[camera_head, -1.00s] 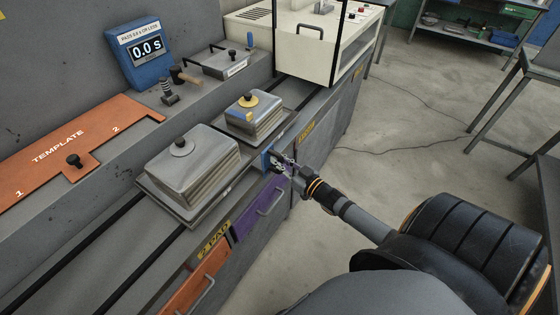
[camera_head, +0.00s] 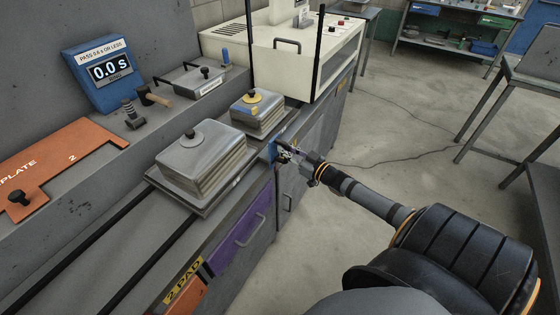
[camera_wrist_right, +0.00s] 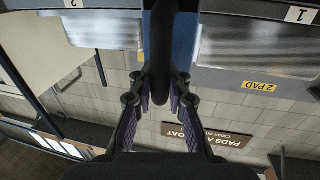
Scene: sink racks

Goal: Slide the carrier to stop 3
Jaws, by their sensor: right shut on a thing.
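The carrier (camera_head: 177,200) is a grey tray on dark rails along the bench in the head view. My right gripper (camera_head: 286,155) is at this plate. In the right wrist view its fingers (camera_wrist_right: 160,92) are closed around a dark bar handle (camera_wrist_right: 160,45) in front of the blue plate. Stop 3 cannot be made out. My left gripper is out of view.
An orange template (camera_head: 60,160) and a blue timer reading 0.0 s (camera_head: 100,72) are on the raised ledge at left. A white machine (camera_head: 290,50) stands at the far end. A purple drawer (camera_head: 243,232) is in the bench front. Open floor lies at right.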

